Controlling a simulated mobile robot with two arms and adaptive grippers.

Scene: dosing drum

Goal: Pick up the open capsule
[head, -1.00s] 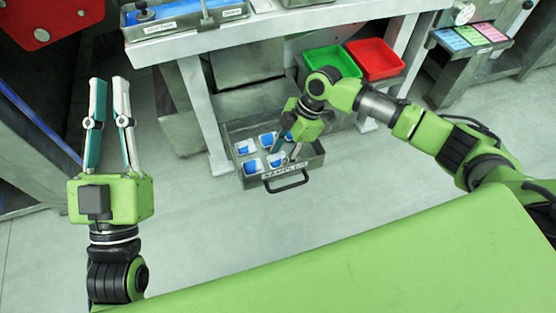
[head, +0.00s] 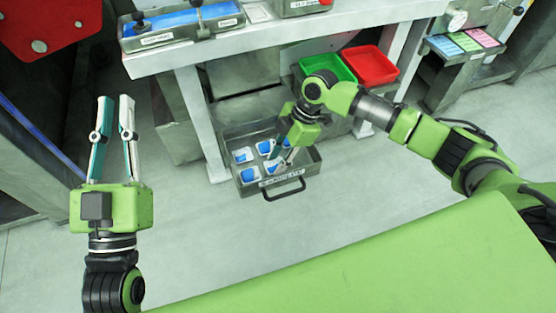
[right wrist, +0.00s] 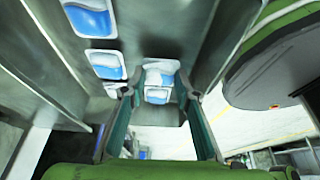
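Several white capsules with blue contents (head: 243,156) lie in a grey metal drawer (head: 308,171); I cannot tell for sure from the head view which one is open. My right gripper (head: 279,160) points down into the drawer, at its right part. In the right wrist view its fingers (right wrist: 156,112) stand apart, with a white and blue capsule (right wrist: 158,78) showing between and beyond the tips. I see no contact with it. My left gripper (head: 115,100) is open and empty, pointing up over the floor at the left.
A green bin (head: 328,66) and a red bin (head: 370,66) stand behind the right arm. The workbench (head: 270,37) with its leg is above and behind the drawer. A red machine part (head: 45,25) is at the upper left. The floor before the drawer is clear.

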